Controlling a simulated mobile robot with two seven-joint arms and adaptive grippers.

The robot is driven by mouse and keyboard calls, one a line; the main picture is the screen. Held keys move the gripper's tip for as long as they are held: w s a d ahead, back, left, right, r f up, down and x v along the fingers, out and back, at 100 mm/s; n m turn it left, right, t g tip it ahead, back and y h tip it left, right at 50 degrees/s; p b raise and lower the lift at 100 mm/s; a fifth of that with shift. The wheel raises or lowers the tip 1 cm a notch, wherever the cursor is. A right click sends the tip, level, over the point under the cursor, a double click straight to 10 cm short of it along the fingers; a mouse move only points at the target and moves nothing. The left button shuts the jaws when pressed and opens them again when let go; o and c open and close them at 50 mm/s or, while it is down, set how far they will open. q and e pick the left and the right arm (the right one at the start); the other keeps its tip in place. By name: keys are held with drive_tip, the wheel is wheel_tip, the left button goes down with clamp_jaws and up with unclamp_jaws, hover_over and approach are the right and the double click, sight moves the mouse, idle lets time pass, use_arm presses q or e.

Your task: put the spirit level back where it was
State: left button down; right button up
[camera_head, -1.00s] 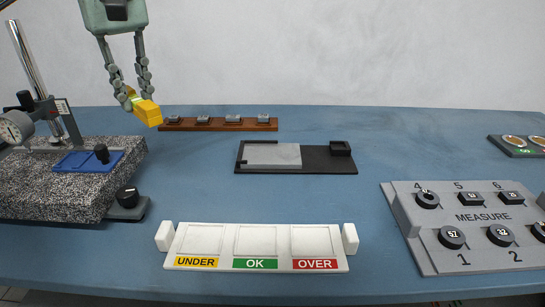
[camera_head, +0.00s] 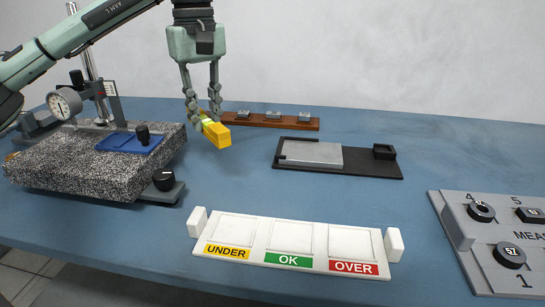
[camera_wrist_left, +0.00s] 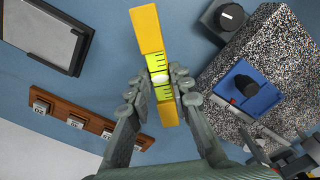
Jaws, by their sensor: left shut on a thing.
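The spirit level is a yellow bar with a green vial; it shows in the head view (camera_head: 217,134) and in the left wrist view (camera_wrist_left: 148,28). My left gripper (camera_head: 203,118) is shut on it around the vial, also seen in the left wrist view (camera_wrist_left: 160,88). The level hangs above the blue table, right of the granite plate (camera_head: 70,170) and in front of the wooden rack. My right gripper is in neither view.
A dial gauge (camera_head: 64,103) on a stand and a blue plate (camera_head: 128,143) are on the granite. The wooden rack (camera_head: 270,121) holds several small blocks. A black tray (camera_head: 340,169) with a grey plate, an UNDER/OK/OVER tray (camera_head: 292,262) and a MEASURE board (camera_head: 455,230) stand around open table.

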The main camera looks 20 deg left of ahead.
use_arm(q)
hover_over(253, 168)
wheel_tip(253, 168, down, 5)
drive_tip(key=shift+w+p, duration=0.1)
drive_tip(key=shift+p, duration=0.35)
wheel_tip(253, 168, down, 4)
drive_tip(key=shift+r, duration=0.1)
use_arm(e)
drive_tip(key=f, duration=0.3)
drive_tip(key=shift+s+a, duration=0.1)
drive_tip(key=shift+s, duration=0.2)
use_arm(q)
drive_tip(key=c, duration=1.8)
unclamp_jaws()
drive_tip(key=shift+f, duration=0.25)
drive_tip(key=shift+c, duration=0.2)
drive_tip(key=shift+o, duration=2.4)
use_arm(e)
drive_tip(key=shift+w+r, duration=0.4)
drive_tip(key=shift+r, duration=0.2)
